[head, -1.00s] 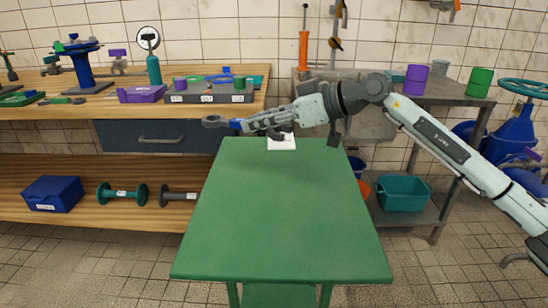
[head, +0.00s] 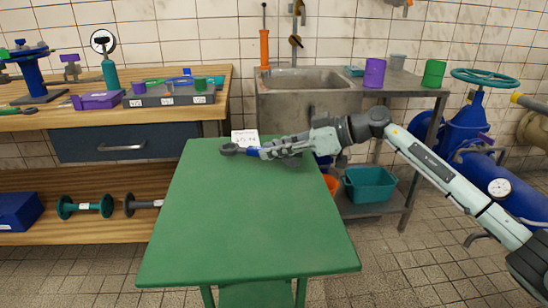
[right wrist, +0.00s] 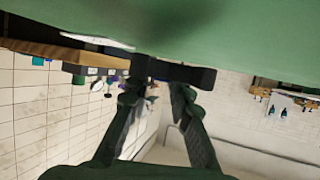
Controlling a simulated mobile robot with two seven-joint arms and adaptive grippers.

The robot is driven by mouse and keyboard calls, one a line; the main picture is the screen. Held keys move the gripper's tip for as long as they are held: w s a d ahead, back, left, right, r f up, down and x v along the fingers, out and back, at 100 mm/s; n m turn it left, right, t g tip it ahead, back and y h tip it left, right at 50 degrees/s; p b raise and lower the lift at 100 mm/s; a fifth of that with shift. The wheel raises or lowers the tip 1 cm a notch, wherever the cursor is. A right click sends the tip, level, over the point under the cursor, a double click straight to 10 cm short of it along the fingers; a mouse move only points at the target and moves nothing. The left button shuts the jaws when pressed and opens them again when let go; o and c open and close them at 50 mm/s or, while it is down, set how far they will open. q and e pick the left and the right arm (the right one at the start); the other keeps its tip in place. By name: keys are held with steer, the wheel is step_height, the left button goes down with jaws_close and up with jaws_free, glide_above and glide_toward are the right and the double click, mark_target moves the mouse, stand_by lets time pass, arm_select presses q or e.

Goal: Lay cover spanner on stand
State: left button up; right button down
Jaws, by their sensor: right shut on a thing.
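The cover spanner (head: 231,149) has a dark ring end and a blue part on its handle. My right gripper (head: 268,152) is shut on its handle and holds it roughly level, ring end pointing left, over the back part of the green stand (head: 245,225). In the right wrist view the spanner (right wrist: 180,73) shows as a dark bar between the fingertips (right wrist: 158,88), close to the green top (right wrist: 220,30). I cannot tell whether it touches the top. The fingers hide part of the handle. My left gripper is not in view.
A white label card (head: 245,137) is at the stand's back edge. The rest of the stand top is clear. A wooden workbench (head: 215,100) with tools stands behind left, a metal sink unit (head: 310,92) behind, and a teal crate (head: 370,186) on its lower shelf.

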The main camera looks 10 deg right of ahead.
step_height(320, 180, down, 2)
steer(key=shift+f, duration=0.1)
steer(key=c, duration=1.4)
jaws_free()
steer(key=shift+o, duration=0.2)
steer(key=shift+d, duration=0.1)
steer(key=v, duration=1.2)
